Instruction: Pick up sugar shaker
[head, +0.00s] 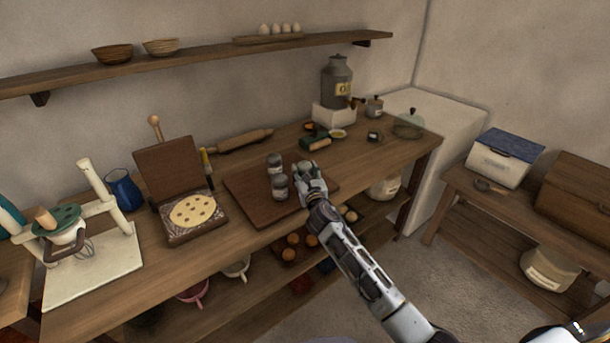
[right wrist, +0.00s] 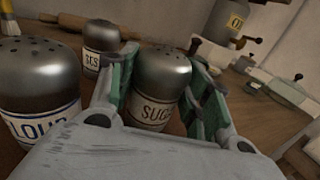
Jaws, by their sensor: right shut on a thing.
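The sugar shaker, dark metal with a domed perforated lid and a cream label reading "SUG", stands between the fingers of my right gripper in the right wrist view (right wrist: 155,90). My right gripper (head: 307,177) is shut on it at the wooden board (head: 247,190); in the head view the fingers largely hide the shaker. I cannot tell whether its base touches the board. A flour shaker (right wrist: 40,95) is close on the left in the wrist view and also shows in the head view (head: 280,188). A third shaker (right wrist: 101,48) stands behind. My left gripper is not in view.
A waffle-iron-like press (head: 170,165) with a flat round of dough is left of the board. A rolling pin (head: 244,141) lies behind, and a large metal canister (head: 337,80) stands on a white block at the back right. A shelf (head: 200,61) runs above.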

